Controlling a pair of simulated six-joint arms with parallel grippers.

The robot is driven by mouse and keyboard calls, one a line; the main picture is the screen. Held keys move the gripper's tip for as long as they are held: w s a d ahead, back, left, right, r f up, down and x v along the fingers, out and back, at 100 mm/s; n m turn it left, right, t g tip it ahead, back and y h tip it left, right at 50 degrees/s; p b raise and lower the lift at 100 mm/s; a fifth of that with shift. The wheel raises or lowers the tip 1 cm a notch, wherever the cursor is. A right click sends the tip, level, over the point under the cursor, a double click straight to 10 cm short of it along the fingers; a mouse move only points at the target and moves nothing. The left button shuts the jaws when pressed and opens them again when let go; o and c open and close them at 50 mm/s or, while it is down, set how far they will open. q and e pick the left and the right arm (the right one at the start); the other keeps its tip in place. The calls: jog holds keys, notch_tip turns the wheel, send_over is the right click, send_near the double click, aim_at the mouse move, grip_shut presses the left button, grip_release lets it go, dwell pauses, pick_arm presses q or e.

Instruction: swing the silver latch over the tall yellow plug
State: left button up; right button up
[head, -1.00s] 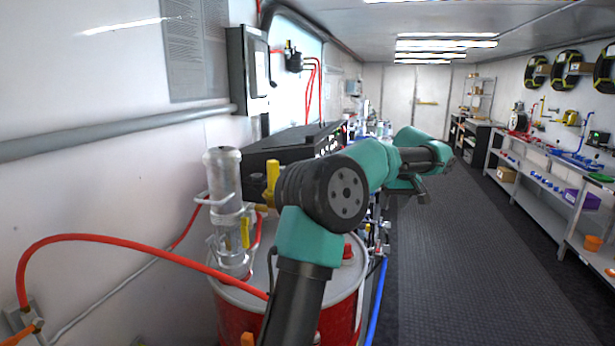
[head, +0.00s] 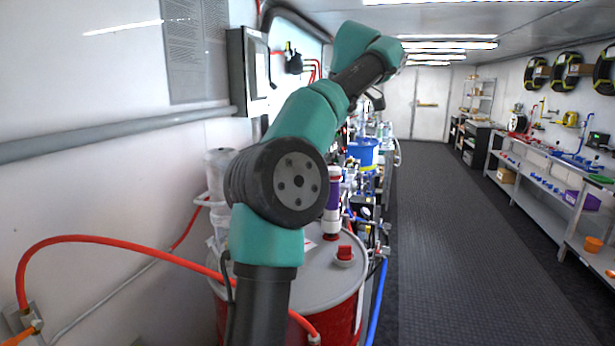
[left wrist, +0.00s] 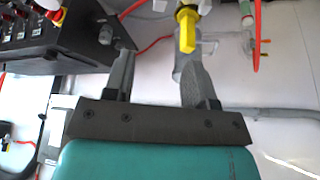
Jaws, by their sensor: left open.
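A tall yellow piece (left wrist: 187,30), which looks like the yellow plug, is at the top of the left wrist view, in front of a clear grey fitting. My left gripper (left wrist: 157,62) is open and empty. The yellow piece is above its right finger in that picture; I cannot tell the gap between them. In the head view my teal and black arm reaches up from the bottom and hides the area where a yellow part stood. The jaws are not clear there. I cannot make out the silver latch in either view. My right gripper is not in view.
A clear cylinder (head: 219,163) stands at the left wall, partly behind my arm. A red drum with a grey lid (head: 322,262) is below. A red hose (head: 110,240) loops at the left. A black control box (left wrist: 60,50) is left of the jaws. The aisle (head: 455,240) is clear.

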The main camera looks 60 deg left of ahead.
pick_arm(q)
jog(key=x, duration=1.7)
jog(key=shift+d+f, duration=0.1)
jog(key=shift+c, duration=0.2)
jog(key=c, duration=0.9)
